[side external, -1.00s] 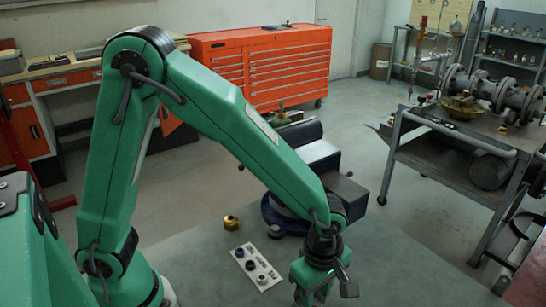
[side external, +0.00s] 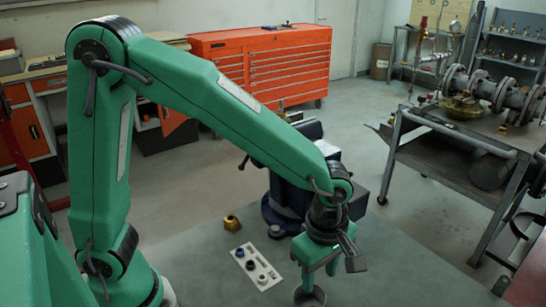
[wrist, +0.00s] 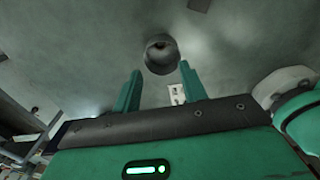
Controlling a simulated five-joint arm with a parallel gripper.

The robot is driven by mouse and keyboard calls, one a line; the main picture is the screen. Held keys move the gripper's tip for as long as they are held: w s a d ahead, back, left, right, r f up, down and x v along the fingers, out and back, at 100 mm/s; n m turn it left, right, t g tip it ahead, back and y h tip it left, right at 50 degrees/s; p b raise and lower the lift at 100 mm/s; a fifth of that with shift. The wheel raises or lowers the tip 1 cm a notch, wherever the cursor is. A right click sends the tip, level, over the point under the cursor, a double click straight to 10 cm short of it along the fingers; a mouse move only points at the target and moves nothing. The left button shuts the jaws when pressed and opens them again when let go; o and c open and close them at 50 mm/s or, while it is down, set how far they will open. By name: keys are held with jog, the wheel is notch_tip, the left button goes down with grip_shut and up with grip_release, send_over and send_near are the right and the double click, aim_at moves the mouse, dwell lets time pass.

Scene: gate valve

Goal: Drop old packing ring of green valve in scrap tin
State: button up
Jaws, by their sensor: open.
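My gripper (side external: 317,276) is open, with its two fingers pointing down and apart. A round, dark tin (side external: 310,298) stands on the bench under the fingertips, partly cut off by the picture's lower edge. In the wrist view, the tin (wrist: 160,62) lies just beyond and between the open fingers (wrist: 160,70). Its inside is dark, and I cannot tell whether a ring lies in it. I see no ring between the fingers. I cannot make out the green valve; my arm covers part of the vise area.
A white strip (side external: 245,251) with several small dark parts lies on the bench (side external: 205,270) left of my gripper. A brass nut (side external: 231,222) sits behind it. A blue vise (side external: 284,205) stands behind my wrist. A steel trolley (side external: 440,165) stands at the right.

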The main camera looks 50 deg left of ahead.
jog(key=shift+r, duration=0.85)
jog(key=s+a+r+m+t, duration=0.2)
jog(key=s+a+r+m, duration=0.1)
jog(key=a+m, duration=0.3)
jog(key=s+a+r+m+t, duration=0.1)
jog(key=s+a+r+m, duration=0.1)
jog(key=a+r+m, duration=0.2)
jog(key=s+a+r+m+t, duration=0.2)
jog(key=s+a+r+m, duration=0.1)
jog(key=a+m, duration=0.5)
jog(key=shift+s+a+r+t, duration=0.35)
jog(key=shift+a+r, duration=0.15)
jog(key=shift+a, duration=0.85)
